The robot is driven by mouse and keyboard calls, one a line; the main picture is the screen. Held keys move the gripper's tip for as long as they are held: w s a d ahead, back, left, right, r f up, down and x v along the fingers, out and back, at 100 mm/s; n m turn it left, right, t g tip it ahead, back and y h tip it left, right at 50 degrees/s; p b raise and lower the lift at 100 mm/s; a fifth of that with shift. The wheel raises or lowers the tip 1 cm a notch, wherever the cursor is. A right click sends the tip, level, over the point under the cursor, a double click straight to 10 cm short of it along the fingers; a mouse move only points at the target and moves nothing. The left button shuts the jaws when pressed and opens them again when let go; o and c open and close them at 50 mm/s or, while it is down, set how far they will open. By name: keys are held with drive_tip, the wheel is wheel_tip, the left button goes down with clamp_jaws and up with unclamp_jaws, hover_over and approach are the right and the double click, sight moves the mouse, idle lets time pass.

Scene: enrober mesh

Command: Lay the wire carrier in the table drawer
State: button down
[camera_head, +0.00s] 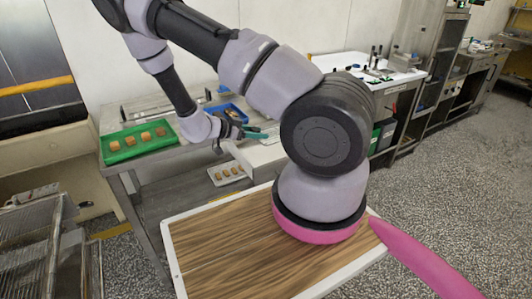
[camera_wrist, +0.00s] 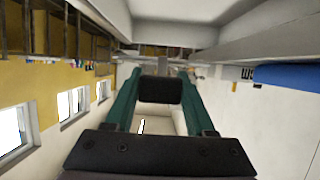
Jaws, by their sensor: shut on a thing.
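My gripper (camera_head: 262,134) is at the right end of the metal table (camera_head: 132,170), with teal fingers pointing right. In the wrist view my gripper (camera_wrist: 160,92) has its fingers on either side of a dark block (camera_wrist: 160,90); I cannot tell what it belongs to. A pale, box-like part (camera_head: 262,153), which looks like the table drawer standing out, is just below the fingers; whether they touch is unclear. A small white tray (camera_head: 216,179) with brown pieces lies low beside it. I cannot pick out the wire carrier for certain; my arm hides part of this area.
A green tray (camera_head: 112,155) with brown pieces and a blue tray (camera_head: 213,109) are on the table. A wood-topped surface with a white rim (camera_head: 174,262) is in front. Wire racks (camera_head: 30,245) stand at lower left. A white-topped counter (camera_head: 400,76) stands behind. Speckled floor at right is clear.

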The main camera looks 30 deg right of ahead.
wheel_tip(320, 180, down, 8)
drive_tip(key=shift+f, duration=0.1)
idle(0.4)
drive_tip(key=shift+f, duration=0.6)
drive_tip(key=shift+c, duration=1.2)
unclamp_jaws()
